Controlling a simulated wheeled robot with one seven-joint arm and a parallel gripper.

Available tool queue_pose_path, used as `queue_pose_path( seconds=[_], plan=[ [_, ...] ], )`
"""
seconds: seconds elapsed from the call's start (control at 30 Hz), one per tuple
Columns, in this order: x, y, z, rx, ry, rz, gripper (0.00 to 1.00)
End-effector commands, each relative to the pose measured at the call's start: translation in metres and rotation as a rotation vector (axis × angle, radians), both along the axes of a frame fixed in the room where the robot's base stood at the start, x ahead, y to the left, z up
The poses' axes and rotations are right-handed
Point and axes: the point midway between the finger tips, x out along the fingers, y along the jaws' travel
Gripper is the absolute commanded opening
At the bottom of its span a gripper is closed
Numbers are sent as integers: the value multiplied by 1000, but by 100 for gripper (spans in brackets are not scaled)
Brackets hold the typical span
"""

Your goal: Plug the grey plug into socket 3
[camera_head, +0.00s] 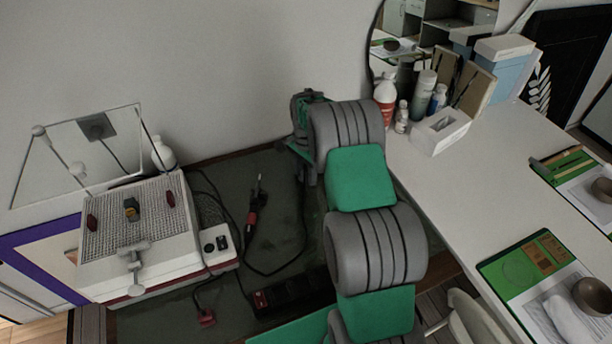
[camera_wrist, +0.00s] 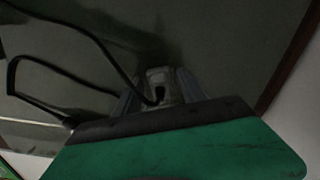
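My gripper (camera_head: 309,178) is at the back of the dark green mat, partly hidden by my arm in the head view. In the wrist view its two fingers (camera_wrist: 158,88) stand on either side of the grey plug (camera_wrist: 158,76), seemingly closed on it. A black cord runs from the plug to the left. A black power strip (camera_head: 292,294) with a red end lies on the mat's front part, away from my gripper. My arm hides its right end. Its socket numbers cannot be read, so I cannot tell which is socket 3.
A soldering iron (camera_head: 254,207) with a red handle and a red plug (camera_head: 207,318) lie on the mat (camera_head: 280,215). A white station (camera_head: 135,235) stands left. A white desk (camera_head: 450,190) with bottles and boxes is right. Loose black cords cross the mat.

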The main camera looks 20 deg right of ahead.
Motion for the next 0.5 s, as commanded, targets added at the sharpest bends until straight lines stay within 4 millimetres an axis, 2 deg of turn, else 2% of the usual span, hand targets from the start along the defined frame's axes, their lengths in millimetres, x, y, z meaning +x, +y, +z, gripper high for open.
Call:
queue_pose_path(
  seconds=[0.07, 0.5],
  plan=[
    [0, 0, 0, 0, 0, 0, 41],
    [0, 0, 0, 0, 0, 0, 5]
  ],
)
